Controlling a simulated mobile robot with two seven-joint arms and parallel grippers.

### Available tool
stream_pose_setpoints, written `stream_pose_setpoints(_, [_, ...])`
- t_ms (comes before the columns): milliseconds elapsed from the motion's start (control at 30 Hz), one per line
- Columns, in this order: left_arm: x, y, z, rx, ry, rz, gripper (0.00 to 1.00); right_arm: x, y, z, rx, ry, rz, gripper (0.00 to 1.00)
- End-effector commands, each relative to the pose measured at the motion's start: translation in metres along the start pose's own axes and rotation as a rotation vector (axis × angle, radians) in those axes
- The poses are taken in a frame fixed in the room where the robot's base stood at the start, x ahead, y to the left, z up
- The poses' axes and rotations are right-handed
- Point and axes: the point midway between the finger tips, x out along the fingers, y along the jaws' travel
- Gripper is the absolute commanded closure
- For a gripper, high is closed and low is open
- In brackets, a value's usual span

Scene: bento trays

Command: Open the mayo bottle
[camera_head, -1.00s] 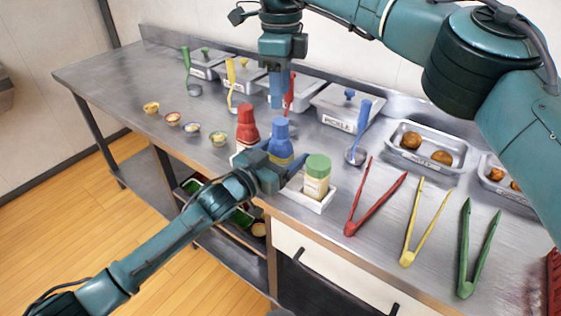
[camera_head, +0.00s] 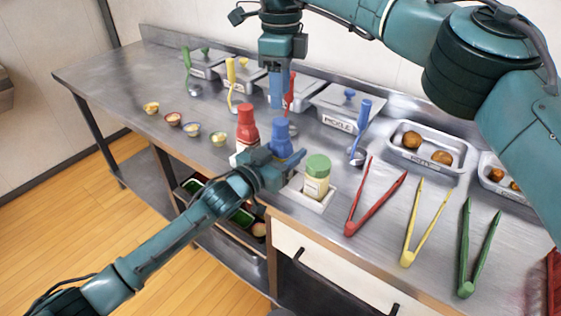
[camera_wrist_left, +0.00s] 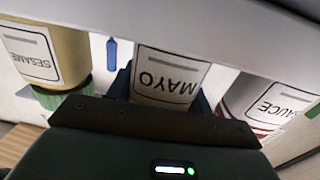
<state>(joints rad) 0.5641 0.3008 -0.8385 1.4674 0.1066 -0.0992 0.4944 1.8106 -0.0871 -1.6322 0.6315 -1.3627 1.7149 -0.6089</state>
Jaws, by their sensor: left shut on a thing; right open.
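The mayo bottle (camera_head: 282,139) is blue-topped and stands upright between the red bottle and the green-capped bottle. In the left wrist view its MAYO label (camera_wrist_left: 168,82) shows upside down in the middle. My left gripper (camera_head: 285,163) is shut on the bottle from the front, low on its body, and hides its lower part. My right gripper (camera_head: 277,92) is open and empty, pointing down above and slightly behind the bottle's cap. A gap shows between its fingertips and the cap.
The red sauce bottle (camera_head: 246,124) and green-capped sesame bottle (camera_head: 316,178) stand close on either side. Red tongs (camera_head: 375,200), yellow tongs (camera_head: 424,225) and green tongs (camera_head: 477,250) lie to the right. Lidded trays and ladles line the back. Small bowls (camera_head: 191,129) sit at left.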

Motion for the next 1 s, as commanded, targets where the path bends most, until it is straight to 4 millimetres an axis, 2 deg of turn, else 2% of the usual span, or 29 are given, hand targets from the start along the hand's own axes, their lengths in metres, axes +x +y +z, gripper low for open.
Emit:
stream_pose_setpoints(33, [-0.0001,0.0000,0.0003,0.000,-0.001,0.000,0.74,0.0000,0.0000,0.0000,0.000,0.000,0.000,0.53])
stream_pose_setpoints(233, [-0.0002,-0.0001,0.0004,0.000,-0.001,0.000,0.90,0.0000,0.0000,0.0000,0.000,0.000,0.000,0.53])
stream_pose_setpoints(467, [-0.0002,-0.0001,0.0005,0.000,-0.001,0.000,0.91,0.0000,0.0000,0.0000,0.090,0.000,0.000,0.53])
stream_pose_setpoints(667, [-0.0002,-0.0001,0.0006,0.000,-0.001,0.000,0.91,0.0001,0.0000,-0.0001,0.446,0.000,0.000,0.53])
stream_pose_setpoints(1000, [-0.0002,-0.0001,0.0006,0.001,-0.001,0.000,0.91,0.0001,0.0001,-0.0002,1.228,0.000,0.000,0.53])
